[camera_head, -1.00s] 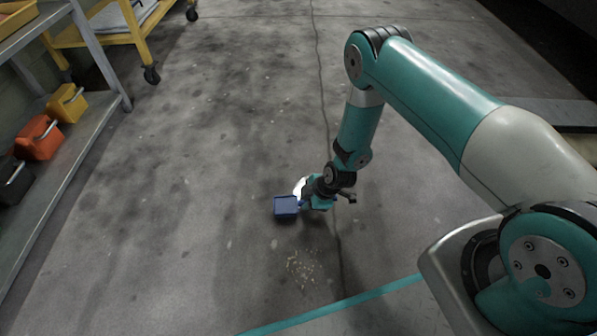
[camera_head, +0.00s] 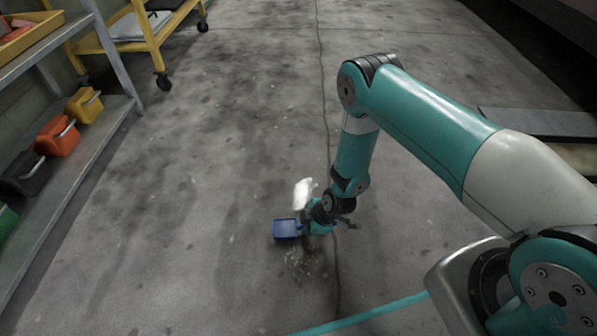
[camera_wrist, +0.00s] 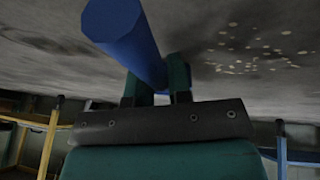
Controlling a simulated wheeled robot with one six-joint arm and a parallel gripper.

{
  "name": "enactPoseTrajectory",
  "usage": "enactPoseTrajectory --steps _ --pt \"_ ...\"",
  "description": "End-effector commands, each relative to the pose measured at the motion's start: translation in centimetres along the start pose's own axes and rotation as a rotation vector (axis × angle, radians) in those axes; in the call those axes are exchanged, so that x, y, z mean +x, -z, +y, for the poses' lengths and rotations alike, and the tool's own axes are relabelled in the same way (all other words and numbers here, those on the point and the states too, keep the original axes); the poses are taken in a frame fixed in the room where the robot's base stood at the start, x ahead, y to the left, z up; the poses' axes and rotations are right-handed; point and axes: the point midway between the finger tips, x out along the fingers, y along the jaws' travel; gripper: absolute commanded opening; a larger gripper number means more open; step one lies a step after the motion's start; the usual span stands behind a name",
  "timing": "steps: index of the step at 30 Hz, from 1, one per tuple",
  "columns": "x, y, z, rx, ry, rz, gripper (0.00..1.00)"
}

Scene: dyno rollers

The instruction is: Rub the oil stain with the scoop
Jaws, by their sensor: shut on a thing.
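A blue scoop (camera_head: 287,228) is held by its handle in my gripper (camera_head: 312,228), low over the concrete floor. In the wrist view the blue scoop handle (camera_wrist: 128,40) sits between the two teal fingers of my gripper (camera_wrist: 163,82). I cannot tell whether the scoop touches the floor. Pale granules (camera_head: 306,262) are scattered on the floor just below the scoop in the head view, over a slightly darker patch. They also show in the wrist view (camera_wrist: 255,55). Dark stains (camera_head: 235,165) spread over the floor; I cannot tell which is the oil stain.
A white object (camera_head: 303,193) lies behind the scoop. A metal shelf (camera_head: 108,135) with yellow, orange and dark bins stands at the left. A yellow cart (camera_head: 120,45) is at the back left. A floor crack (camera_head: 325,100) runs down the middle.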

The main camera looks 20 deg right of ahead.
Motion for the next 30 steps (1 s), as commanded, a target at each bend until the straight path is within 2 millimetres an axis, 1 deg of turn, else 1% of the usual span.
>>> enactPoseTrajectory --steps 1,2,5,18,24,30 --pt "-1.5 0.8 0.6 -0.002 -0.005 0.002 0.00" --pt "-2.2 1.2 0.7 -0.004 -0.005 0.002 0.00" --pt "-2.6 1.7 0.6 -0.008 0.000 0.003 0.00" --pt "-6.0 3.7 1.2 -0.016 0.003 0.005 0.00" --pt "-6.7 4.1 1.3 -0.018 0.004 0.005 0.00" --pt "-6.7 4.2 1.3 -0.019 0.004 0.005 0.00"
